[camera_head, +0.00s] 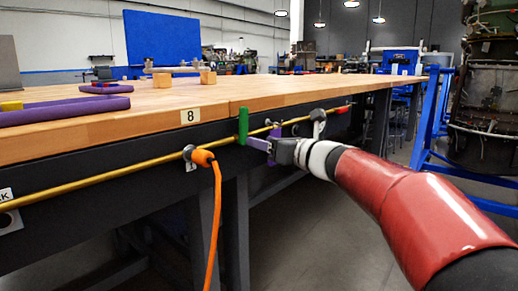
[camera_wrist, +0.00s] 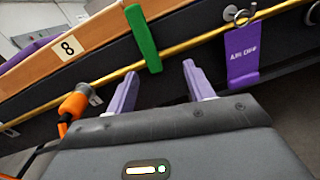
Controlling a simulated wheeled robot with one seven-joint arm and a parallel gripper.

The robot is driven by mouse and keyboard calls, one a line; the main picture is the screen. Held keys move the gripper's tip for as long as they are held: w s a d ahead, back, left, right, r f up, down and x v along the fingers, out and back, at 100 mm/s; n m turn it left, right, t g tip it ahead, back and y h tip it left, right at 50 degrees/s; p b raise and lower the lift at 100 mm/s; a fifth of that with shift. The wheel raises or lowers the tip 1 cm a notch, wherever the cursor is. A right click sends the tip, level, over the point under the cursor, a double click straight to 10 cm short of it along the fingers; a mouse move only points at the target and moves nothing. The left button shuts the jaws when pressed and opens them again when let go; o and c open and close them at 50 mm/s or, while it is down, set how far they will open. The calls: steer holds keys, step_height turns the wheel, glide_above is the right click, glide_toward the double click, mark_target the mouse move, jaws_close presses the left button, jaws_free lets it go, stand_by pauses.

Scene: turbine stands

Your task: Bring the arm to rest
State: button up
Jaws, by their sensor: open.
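My gripper (camera_wrist: 158,88) is open, its two purple fingers spread apart with nothing between them in the wrist view. In the head view my gripper (camera_head: 262,147) is at the end of my red arm, close to the front of the workbench. A green handle (camera_wrist: 143,38) stands across the yellow pipe (camera_wrist: 100,82), just beyond the fingers. The green handle also shows in the head view (camera_head: 243,125), at the fingertips. I cannot tell whether the fingers touch it. A purple "AIR OFF" tag (camera_wrist: 243,55) hangs from a ring to the right.
An orange hose (camera_head: 214,220) hangs from its connector on the pipe left of my gripper. The wooden benchtop (camera_head: 200,105) carries purple pieces (camera_head: 60,110) at left and wooden blocks (camera_head: 162,80). A blue frame stand (camera_head: 430,120) is at right. Open floor shows below the bench.

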steer(key=s+d+m+t+h, duration=0.5)
steer(key=d+m+h, duration=0.5)
steer(key=m, duration=0.7)
steer(key=s+d+f+m+g+h, duration=0.2)
steer(key=s+d+f+m+h, duration=0.35)
steer(key=m, duration=0.55)
steer(key=s+f+m+g+y, duration=0.2)
steer(key=s+f+m+g, duration=0.7)
steer(key=s+f+m, duration=0.9)
steer(key=s+r+n+p, duration=0.2)
steer(key=s+r+p, duration=0.4)
steer(key=r+p, duration=0.4)
steer(key=shift+d+r+g+p, duration=0.2)
steer(key=shift+g+p, duration=0.1)
steer(key=shift+p, duration=0.85)
steer(key=shift+c, duration=0.4)
